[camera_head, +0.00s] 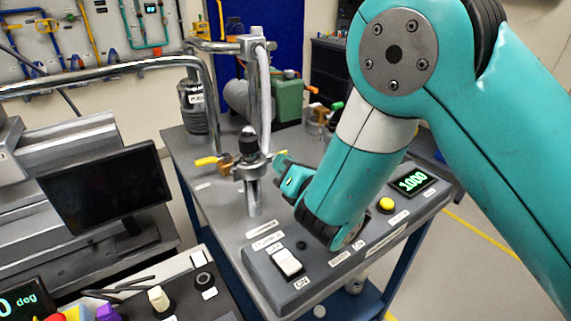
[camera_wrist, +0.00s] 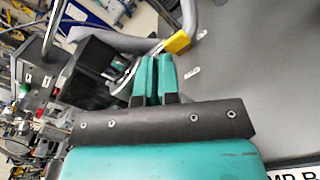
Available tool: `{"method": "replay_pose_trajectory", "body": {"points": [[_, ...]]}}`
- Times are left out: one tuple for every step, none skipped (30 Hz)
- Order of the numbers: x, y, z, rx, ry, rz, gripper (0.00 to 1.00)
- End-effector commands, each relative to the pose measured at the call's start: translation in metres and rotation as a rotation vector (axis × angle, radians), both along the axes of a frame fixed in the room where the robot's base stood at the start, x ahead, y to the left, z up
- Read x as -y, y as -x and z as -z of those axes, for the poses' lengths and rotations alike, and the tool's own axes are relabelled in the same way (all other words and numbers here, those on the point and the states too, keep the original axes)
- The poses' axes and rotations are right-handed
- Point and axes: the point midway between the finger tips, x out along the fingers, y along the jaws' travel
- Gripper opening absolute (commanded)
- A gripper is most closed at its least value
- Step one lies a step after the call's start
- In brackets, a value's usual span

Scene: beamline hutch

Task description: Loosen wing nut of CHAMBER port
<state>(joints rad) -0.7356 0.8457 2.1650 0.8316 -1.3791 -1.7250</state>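A metal vertical pipe fitting (camera_head: 253,185) with a clamp around it stands on the grey cart top. A yellow lever-like piece (camera_head: 207,161) sticks out to its left, and a small yellow tip shows on its right. I cannot tell which piece is the wing nut, and no CHAMBER label is readable. My gripper (camera_head: 280,160) is just right of the clamp, partly hidden by my arm. In the wrist view its two teal fingers (camera_wrist: 157,75) are close together with nothing seen between them. A yellow piece (camera_wrist: 178,42) shows beyond the fingertips, apart from them.
A green pump (camera_head: 288,98) stands behind. A dark monitor (camera_head: 103,188) and a bent metal pipe (camera_head: 208,75) are at left.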

Motion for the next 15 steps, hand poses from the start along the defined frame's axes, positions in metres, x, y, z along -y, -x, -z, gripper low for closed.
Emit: {"method": "replay_pose_trajectory", "body": {"points": [[-0.0012,0.0014,0.0015,0.009,0.017,-0.004,0.00],[-0.0011,0.0014,0.0016,0.016,0.030,-0.004,0.00],[-0.0009,0.0013,0.0015,0.030,0.049,-0.003,0.00],[-0.0009,0.0013,0.0017,0.039,0.063,-0.003,0.00],[-0.0006,0.0013,0.0015,0.050,0.079,-0.003,0.00],[-0.0006,0.0013,0.0015,0.065,0.102,-0.003,0.00],[-0.0005,0.0013,0.0014,0.077,0.120,-0.002,0.00],[-0.0005,0.0013,0.0014,0.090,0.139,-0.002,0.00],[-0.0004,0.0014,0.0015,0.105,0.163,-0.003,0.00],[-0.0004,0.0015,0.0017,0.118,0.182,-0.003,0.00],[-0.0004,0.0015,0.0017,0.130,0.200,-0.003,0.00],[-0.0004,0.0015,0.0016,0.146,0.223,-0.003,0.00],[-0.0005,0.0016,0.0014,0.157,0.240,-0.002,0.00],[-0.0005,0.0016,0.0014,0.167,0.255,-0.002,0.00],[-0.0004,0.0016,0.0012,0.183,0.277,-0.002,0.00]]}}
